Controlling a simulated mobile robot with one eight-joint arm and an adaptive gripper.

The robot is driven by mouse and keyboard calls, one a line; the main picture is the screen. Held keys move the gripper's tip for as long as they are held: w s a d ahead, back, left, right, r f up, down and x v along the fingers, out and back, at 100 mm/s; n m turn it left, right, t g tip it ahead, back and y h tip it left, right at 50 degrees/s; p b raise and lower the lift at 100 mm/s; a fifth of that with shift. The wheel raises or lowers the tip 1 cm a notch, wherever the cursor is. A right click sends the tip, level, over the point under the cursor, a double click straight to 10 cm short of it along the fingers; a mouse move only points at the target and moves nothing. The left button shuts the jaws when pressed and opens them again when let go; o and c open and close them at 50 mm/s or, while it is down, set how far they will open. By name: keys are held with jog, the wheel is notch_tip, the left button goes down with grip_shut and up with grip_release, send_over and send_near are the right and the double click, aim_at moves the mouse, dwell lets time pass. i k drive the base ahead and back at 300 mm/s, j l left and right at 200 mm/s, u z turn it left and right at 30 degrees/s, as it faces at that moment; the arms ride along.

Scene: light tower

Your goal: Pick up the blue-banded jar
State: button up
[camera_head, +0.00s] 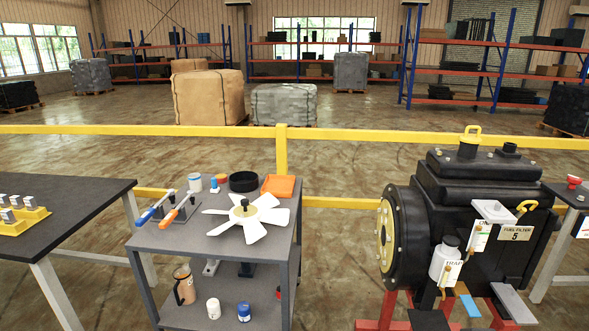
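A white jar with what looks like a blue band (195,182) stands upright at the back left of the grey cart's top (190,240). A smaller blue-and-white item (214,185) is beside it on the right. On the cart's lower shelf stand a white jar (213,309) and a blue-and-white jar (244,312). These are small in the picture, so I cannot tell for sure which one is the blue-banded jar. My gripper is not in view.
The cart's top also holds a white fan (247,217), orange and blue-handled tools (172,213), a black round dish (243,181) and an orange tray (279,185). A black table (75,215) stands left, a large black machine (465,225) right. A yellow rail (350,136) runs behind.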

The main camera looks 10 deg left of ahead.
aim_at(195, 183)
jog(key=i+j+z, duration=0.1)
jog(key=j, duration=0.7)
jog(key=i+j, duration=0.3)
jog(key=j, duration=0.5)
jog(key=i+j+z, duration=0.15)
jog(key=j, duration=0.6)
jog(key=i+j, duration=0.2)
jog(key=j, duration=0.65)
jog(key=i+j+z, duration=0.15)
jog(key=j, duration=1.45)
jog(key=i+j+z, duration=0.15)
jog(key=j, duration=0.7)
